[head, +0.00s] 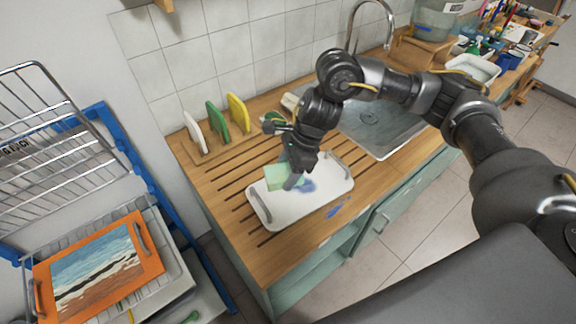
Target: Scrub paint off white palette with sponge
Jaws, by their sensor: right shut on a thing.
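The white palette (318,205) is a flat tray with a grey handle at each end. It lies on the grooved wooden counter left of the sink. Bluish paint shows on its middle, beside my right gripper. My right gripper (297,178) points down over the palette and is shut on a pale green sponge (280,178). The sponge is at the palette's surface or just above it; I cannot tell if it touches. The gripper hides part of the palette. My left gripper is not in view.
A steel sink (372,120) with a tall faucet is to the right. White, green and yellow boards (215,118) stand at the back left. A blue smear (338,207) marks the counter's front. A wire rack holding an orange tray (98,268) stands at the left.

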